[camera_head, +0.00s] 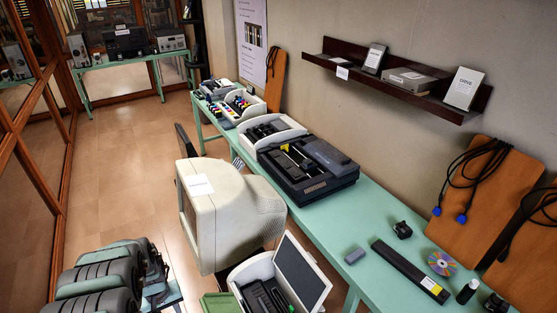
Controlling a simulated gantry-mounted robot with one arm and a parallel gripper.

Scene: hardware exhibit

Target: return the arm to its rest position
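My gripper is not visible in the head view, and I cannot make out my arm with certainty. Its pose and whether it holds anything do not show. The task names no other object.
A long green table (381,283) along the right wall holds a black tray (318,184), white bins, a disc (442,263) and small parts. A beige monitor (222,212) stands beside it. A wall shelf (337,61) juts out above. Tiled floor (128,150) is open at left centre.

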